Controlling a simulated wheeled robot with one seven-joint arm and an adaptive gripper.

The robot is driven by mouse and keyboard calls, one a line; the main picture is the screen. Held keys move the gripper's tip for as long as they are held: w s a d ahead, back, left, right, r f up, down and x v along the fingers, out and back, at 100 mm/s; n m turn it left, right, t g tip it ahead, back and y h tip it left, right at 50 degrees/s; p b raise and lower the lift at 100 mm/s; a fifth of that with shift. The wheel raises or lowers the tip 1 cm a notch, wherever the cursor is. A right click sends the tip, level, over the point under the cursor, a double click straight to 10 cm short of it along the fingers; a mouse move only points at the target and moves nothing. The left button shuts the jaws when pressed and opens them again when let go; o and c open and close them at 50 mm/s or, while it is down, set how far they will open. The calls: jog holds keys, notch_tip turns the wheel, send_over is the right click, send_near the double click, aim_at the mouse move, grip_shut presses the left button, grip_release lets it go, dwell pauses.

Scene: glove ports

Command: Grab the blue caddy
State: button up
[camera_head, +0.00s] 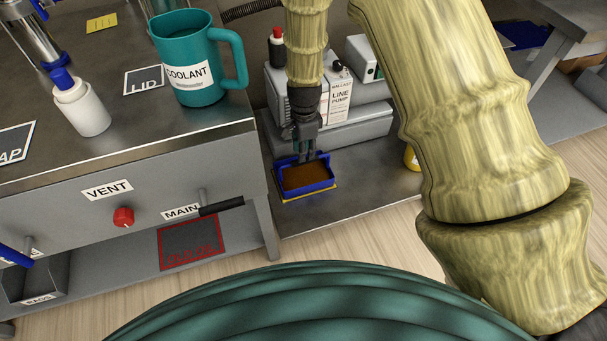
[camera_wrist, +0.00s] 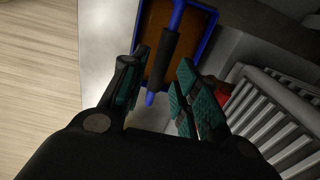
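The blue caddy (camera_head: 308,187) is a shallow blue tray with a brown inside. It sits on the low grey shelf, on a yellow-edged patch. My gripper (camera_head: 305,151) points down over it from above. In the wrist view, the caddy's blue rim (camera_wrist: 209,36) shows beyond my fingers. Its handle, a blue bar with a dark grip (camera_wrist: 166,58), runs between the two fingers of my gripper (camera_wrist: 163,60). The fingers are apart, with visible gaps to the grip on both sides. Contact with the handle does not show.
A grey line pump (camera_head: 345,125) stands on the shelf just behind the caddy. The grey bench (camera_head: 130,170) is to the left, with a black-gripped MAIN lever (camera_head: 221,206) jutting out. A teal coolant jug (camera_head: 196,65) stands on top. A yellow item (camera_head: 411,158) is right of the caddy.

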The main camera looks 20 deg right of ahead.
jog(key=shift+w+d+f+b, duration=0.1)
jog(key=shift+f+b, duration=0.65)
jog(key=shift+f, duration=0.8)
jog(key=shift+w+d+f+b, duration=0.1)
jog(key=shift+f+b, duration=0.65)
jog(key=shift+f, duration=0.8)
jog(key=shift+c, duration=0.2)
grip_shut()
